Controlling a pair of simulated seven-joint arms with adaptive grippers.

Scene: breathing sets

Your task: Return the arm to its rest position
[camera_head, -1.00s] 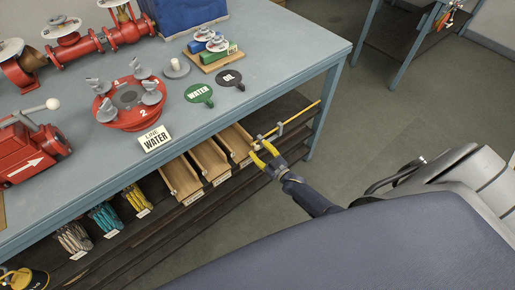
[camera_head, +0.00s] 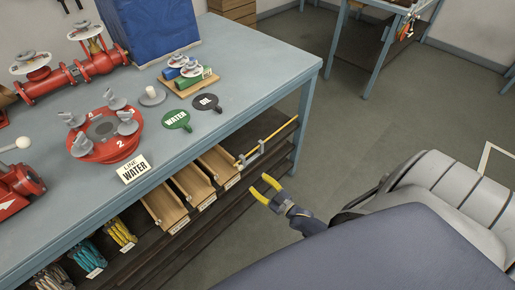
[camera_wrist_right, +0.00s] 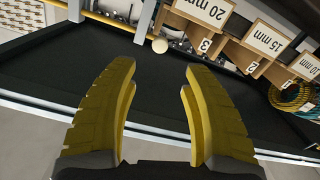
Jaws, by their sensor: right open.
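My right gripper (camera_head: 266,188) has yellow fingers and sits in front of the shelf under the workbench, right of the wooden bins. Its fingers are apart with nothing between them. The right wrist view also shows the open, empty gripper (camera_wrist_right: 158,95) over a dark shelf surface (camera_wrist_right: 60,75). My right arm (camera_head: 305,222) runs from it toward the lower right. My left gripper is not in view.
The workbench (camera_head: 255,62) carries a red round manifold (camera_head: 103,150), a LINE WATER sign (camera_head: 133,169), and WATER (camera_head: 176,120) and OIL (camera_head: 206,103) tags. Wooden bins (camera_head: 164,205) and a yellow rod (camera_head: 268,137) are on the shelf below.

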